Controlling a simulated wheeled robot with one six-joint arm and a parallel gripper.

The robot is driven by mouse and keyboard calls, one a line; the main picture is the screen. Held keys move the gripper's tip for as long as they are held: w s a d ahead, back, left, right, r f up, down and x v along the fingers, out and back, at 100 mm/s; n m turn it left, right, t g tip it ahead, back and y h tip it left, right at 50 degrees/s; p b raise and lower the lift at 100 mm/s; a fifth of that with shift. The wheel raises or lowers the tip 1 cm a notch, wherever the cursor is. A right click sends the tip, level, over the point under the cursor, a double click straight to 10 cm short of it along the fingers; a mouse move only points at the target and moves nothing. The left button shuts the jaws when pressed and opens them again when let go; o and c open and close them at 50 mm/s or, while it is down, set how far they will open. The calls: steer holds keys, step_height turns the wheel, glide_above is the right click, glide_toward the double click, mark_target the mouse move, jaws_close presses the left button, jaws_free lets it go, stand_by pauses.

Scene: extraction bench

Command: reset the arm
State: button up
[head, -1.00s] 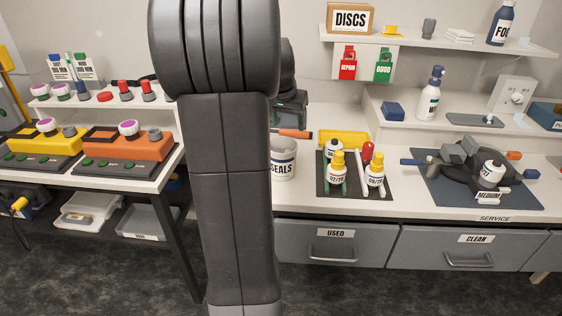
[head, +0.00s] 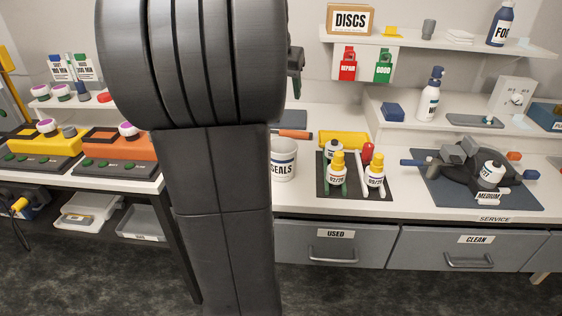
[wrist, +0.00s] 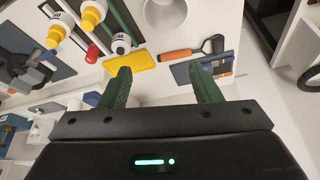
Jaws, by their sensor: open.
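My gripper (wrist: 160,88) shows in the wrist view with its two green fingers spread apart. It is open and nothing is between the fingers. Beyond the fingertips lie a yellow tray (wrist: 129,56) and a tool with an orange handle (wrist: 174,56), both apart from the fingers.
The SEALS tub (head: 284,158) stands right beside my arm in the head view. Bottles stand on a dark mat (head: 323,185) to its right. A clamp device (head: 470,170) is on a blue mat. Shelves (head: 440,42) rise behind. The left bench (head: 130,182) holds yellow and orange blocks.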

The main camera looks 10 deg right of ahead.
steer(key=shift+s+a+r, duration=0.15)
steer(key=shift+s+r, duration=0.1)
steer(key=shift+r, duration=0.35)
steer(key=x, duration=1.4)
step_height(320, 180, up, 4)
steer(key=p, duration=0.3)
steer(key=shift+s+a+r, duration=0.1)
steer(key=shift+s+r, duration=0.05)
steer(key=shift+r, duration=0.05)
steer(key=shift+f, duration=0.1)
